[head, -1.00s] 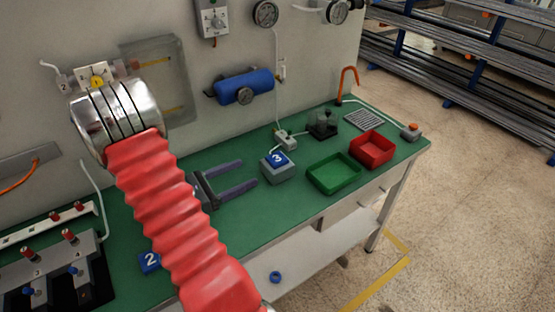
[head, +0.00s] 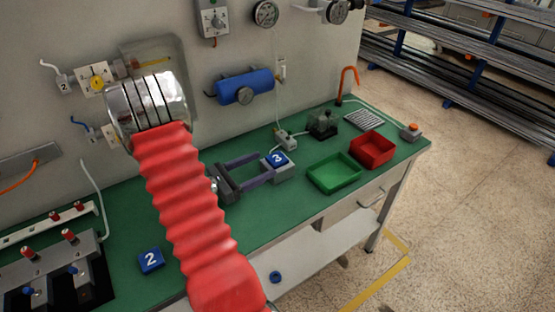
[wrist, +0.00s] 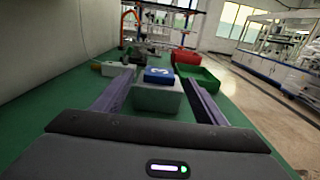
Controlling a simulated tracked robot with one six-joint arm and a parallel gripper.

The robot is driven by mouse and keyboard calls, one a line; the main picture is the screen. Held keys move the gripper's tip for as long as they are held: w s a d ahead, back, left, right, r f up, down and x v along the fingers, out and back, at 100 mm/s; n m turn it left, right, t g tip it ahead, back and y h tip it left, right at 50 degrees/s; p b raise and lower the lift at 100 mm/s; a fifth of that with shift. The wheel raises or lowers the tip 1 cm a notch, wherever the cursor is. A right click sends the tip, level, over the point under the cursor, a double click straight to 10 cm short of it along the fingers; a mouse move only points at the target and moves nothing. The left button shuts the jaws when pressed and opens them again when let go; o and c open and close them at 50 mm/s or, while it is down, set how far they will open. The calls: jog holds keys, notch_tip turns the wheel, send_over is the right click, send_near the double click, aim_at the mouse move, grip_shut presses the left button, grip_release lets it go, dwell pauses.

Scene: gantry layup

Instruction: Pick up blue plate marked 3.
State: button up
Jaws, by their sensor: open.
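The blue plate marked 3 (head: 277,159) lies on top of a grey block (head: 284,173) on the green bench. In the wrist view the blue plate (wrist: 159,75) sits on the grey block (wrist: 158,97), ahead of the palm and between the two fingers. My gripper (head: 268,168) is open, its two long fingers pointing right at the block. One finger passes on either side of the block in the wrist view. I cannot tell whether the fingers touch it.
A green tray (head: 335,186) and a red tray (head: 372,163) stand right of the block. A blue block marked 2 (head: 151,260) lies at the front left. A small white box with a cord (head: 287,140) and a dark device (head: 323,122) stand behind. The bench top (head: 225,222) has clear room in front.

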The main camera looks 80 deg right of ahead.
aim_at(278, 158)
jog(key=shift+x, duration=1.05)
jog(key=shift+x, duration=2.65)
jog(key=c, duration=1.2)
jog(key=shift+r, duration=4.95)
